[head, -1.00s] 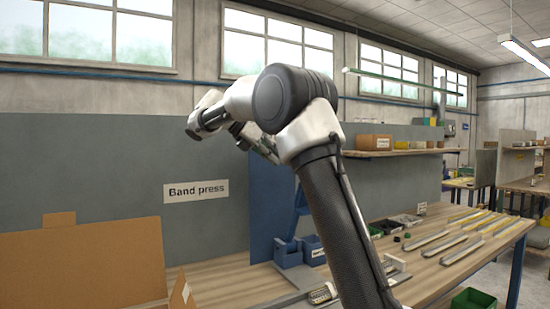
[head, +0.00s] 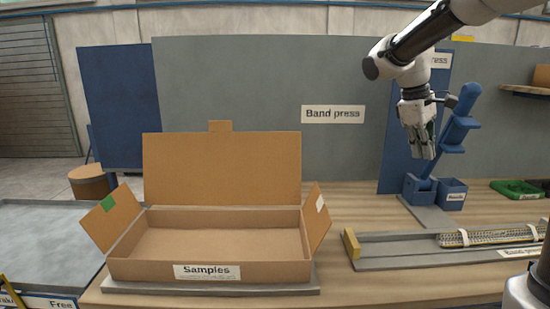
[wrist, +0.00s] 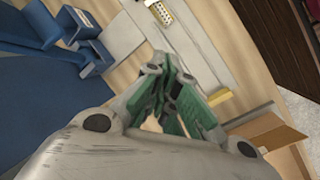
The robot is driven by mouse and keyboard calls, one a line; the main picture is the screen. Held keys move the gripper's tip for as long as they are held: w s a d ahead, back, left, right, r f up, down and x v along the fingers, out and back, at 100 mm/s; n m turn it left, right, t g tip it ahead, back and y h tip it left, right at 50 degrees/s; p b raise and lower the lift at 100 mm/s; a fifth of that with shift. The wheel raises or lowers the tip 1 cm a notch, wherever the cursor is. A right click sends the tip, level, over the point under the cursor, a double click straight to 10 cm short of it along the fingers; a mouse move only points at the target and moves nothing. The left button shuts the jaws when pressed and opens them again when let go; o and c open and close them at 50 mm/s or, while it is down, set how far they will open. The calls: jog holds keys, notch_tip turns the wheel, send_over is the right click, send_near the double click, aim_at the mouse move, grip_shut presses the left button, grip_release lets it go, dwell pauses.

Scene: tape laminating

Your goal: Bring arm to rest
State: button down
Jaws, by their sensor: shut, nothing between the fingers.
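My gripper (head: 422,145) hangs pointing down at the upper right of the head view, above the wooden bench and in front of the blue band press (head: 460,125). In the wrist view my gripper (wrist: 168,98) shows its green finger pads drawn together, with nothing between them. The arm reaches in from the upper right corner. The fingers are well above the bench top and apart from everything on it.
An open, empty Samples box (head: 215,245) stands on the bench at left. A grey rail tray (head: 400,252) with a strip (head: 485,236) lies at right. Blue bins (head: 452,190) stand at the press foot. Bare bench (head: 355,205) lies between.

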jog(key=s+f+m+t+y, duration=0.2)
jog(key=s+m, duration=0.1)
jog(key=s, duration=0.8)
jog(key=s+a+f+m+t+y, duration=0.1)
jog(key=s+m, duration=0.3)
jog(key=s, duration=0.8)
jog(key=shift+s+a+f+t+y, duration=0.15)
jog(key=shift+s+f+t+y, duration=0.1)
jog(key=shift+f+t+y, duration=0.2)
jog(key=shift+r, duration=0.1)
